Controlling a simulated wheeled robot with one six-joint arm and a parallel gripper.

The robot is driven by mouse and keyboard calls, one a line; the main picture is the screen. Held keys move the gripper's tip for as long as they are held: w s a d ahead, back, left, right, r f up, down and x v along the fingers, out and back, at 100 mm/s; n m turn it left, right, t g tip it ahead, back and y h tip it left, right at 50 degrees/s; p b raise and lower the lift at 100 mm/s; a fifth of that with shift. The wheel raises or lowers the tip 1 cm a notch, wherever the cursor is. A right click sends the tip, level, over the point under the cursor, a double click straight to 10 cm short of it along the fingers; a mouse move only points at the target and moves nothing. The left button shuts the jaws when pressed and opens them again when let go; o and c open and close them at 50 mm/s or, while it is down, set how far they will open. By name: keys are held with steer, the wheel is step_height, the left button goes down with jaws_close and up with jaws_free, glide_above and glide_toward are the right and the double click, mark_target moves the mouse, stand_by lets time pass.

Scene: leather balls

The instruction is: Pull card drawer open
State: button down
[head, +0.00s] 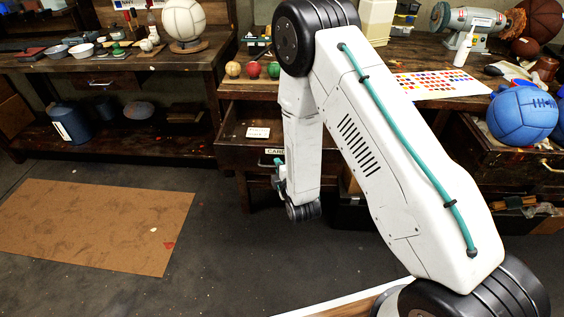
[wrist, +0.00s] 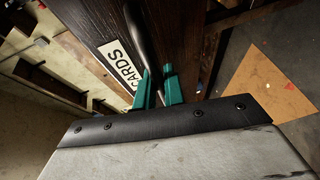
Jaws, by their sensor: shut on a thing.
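The card drawer (head: 228,150) is a dark wooden drawer under the bench. It stands out from the bench, and its inside shows with a white card (head: 258,132) in it. Its front carries a white "CARDS" label, clear in the wrist view (wrist: 119,66). A dark bar handle (wrist: 147,45) runs beside the label. My gripper (wrist: 158,84) has teal fingers shut on the handle, close to the drawer front. In the head view my gripper (head: 279,174) is at the drawer front, partly hidden by my arm, which also covers the drawer's right part.
Red, green and yellow balls (head: 252,70) sit on the bench above the drawer. A blue ball (head: 522,114) rests at the right over another drawer. A brown mat (head: 100,225) lies on the floor at left. The floor before the drawer is clear.

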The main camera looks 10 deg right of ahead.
steer(key=shift+s+a, duration=0.15)
steer(key=shift+s, duration=0.65)
steer(key=c, duration=1.8)
jaws_free()
steer(key=v, duration=0.7)
steer(key=shift+s, duration=0.35)
